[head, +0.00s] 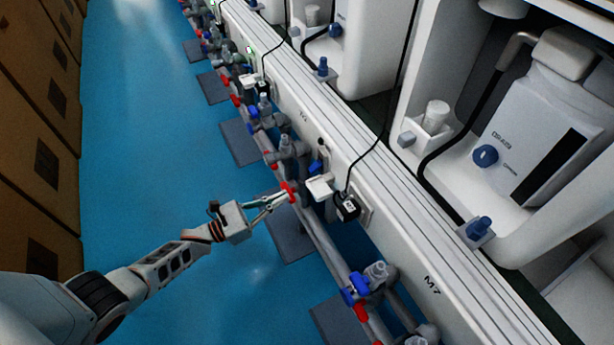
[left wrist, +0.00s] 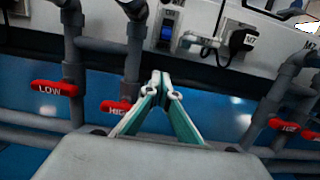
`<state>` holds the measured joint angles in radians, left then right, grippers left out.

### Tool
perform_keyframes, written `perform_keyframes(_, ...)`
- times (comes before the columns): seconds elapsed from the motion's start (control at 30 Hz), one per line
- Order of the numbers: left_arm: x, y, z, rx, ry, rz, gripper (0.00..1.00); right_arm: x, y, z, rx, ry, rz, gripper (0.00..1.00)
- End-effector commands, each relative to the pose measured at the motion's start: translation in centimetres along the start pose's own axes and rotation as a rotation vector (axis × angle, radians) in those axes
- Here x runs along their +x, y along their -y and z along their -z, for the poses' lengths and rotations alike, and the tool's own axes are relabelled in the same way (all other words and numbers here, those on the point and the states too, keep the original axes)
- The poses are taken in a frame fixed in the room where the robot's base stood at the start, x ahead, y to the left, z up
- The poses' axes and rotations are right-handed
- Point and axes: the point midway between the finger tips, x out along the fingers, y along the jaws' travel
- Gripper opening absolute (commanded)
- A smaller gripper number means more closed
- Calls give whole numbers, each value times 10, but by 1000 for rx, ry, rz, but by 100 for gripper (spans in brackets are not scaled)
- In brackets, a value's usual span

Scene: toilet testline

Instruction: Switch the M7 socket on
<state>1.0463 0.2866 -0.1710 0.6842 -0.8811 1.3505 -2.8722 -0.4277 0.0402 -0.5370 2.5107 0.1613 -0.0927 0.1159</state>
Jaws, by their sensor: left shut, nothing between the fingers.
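The M7 lettering (head: 432,285) is on the white panel of the bench front. Up the panel from it, a black plug (head: 347,207) with a cable sits in a wall socket (head: 365,212). In the left wrist view the black plug (left wrist: 238,42) is at upper right, and a small box with a blue switch (left wrist: 168,31) is left of it. I cannot tell the switch's position. My left gripper (head: 284,194) is shut and empty, close to a red valve handle (head: 289,189). In the left wrist view its fingertips (left wrist: 160,78) meet below the blue switch, apart from it. My right gripper is not in view.
Grey pipes run along the bench front. Red handles marked LOW (left wrist: 52,88) and HIGH (left wrist: 117,107) flank the view left of my fingers. A white bracket (head: 320,187) juts out beside the plug. The blue floor (head: 170,200) is clear at left; cardboard boxes (head: 40,110) line the far left.

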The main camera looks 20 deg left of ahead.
Motion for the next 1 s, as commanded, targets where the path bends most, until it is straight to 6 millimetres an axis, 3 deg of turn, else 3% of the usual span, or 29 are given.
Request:
perform_keyframes(0.23,14,0,0,-3,2,-1,0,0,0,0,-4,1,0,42)
perform_keyframes(0.8,102,1,1,-4,0,-1,0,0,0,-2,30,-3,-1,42)
perform_keyframes(1.0,97,0,-6,-1,-1,0,0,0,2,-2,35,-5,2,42)
